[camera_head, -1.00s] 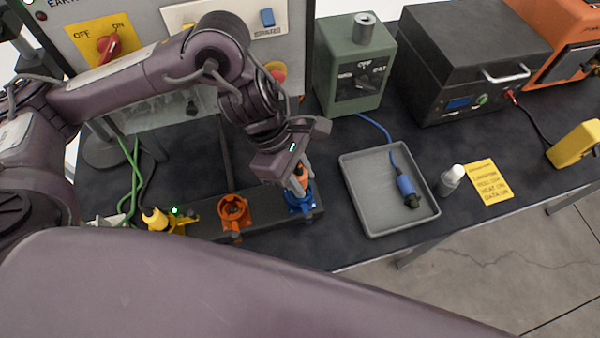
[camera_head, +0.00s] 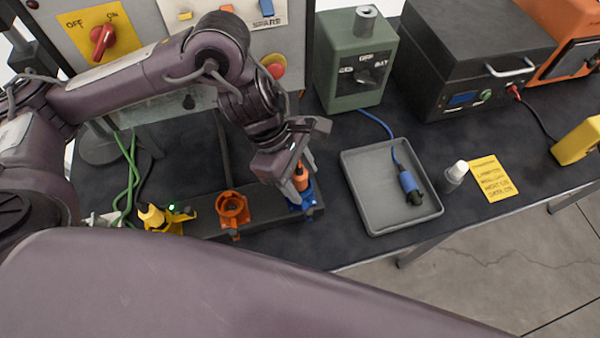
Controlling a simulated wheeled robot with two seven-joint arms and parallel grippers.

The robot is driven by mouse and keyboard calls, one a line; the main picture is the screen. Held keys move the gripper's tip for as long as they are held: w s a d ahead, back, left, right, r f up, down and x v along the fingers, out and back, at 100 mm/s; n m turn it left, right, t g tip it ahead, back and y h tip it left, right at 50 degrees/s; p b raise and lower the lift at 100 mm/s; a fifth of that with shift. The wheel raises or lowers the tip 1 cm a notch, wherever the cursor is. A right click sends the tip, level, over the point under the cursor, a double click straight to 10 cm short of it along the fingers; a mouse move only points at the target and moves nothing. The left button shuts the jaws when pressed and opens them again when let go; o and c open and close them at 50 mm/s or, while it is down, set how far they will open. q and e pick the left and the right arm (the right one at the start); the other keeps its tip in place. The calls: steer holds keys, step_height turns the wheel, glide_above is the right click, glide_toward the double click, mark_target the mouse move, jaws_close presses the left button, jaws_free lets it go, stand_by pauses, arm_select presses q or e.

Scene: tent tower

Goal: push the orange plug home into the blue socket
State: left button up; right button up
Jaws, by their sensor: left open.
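The orange plug (camera_head: 300,178) stands at the blue socket (camera_head: 303,203), at the right end of a dark block. Its lower end is at the socket's mouth; how deep it sits I cannot tell. My left gripper (camera_head: 300,174) is open, with its fingers on either side of the plug's upper part. The gripper and wrist hide some of the plug. My right gripper is out of the picture.
An orange socket (camera_head: 233,207) and a yellow socket (camera_head: 172,219) with a yellow plug (camera_head: 153,216) stand to the left. A grey tray (camera_head: 386,215) holding a blue plug (camera_head: 410,187) and a white-capped bottle (camera_head: 455,174) are to the right.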

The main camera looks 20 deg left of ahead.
arm_select(q)
steer(key=shift+p+v, duration=0.35)
steer(key=shift+v, duration=3.6)
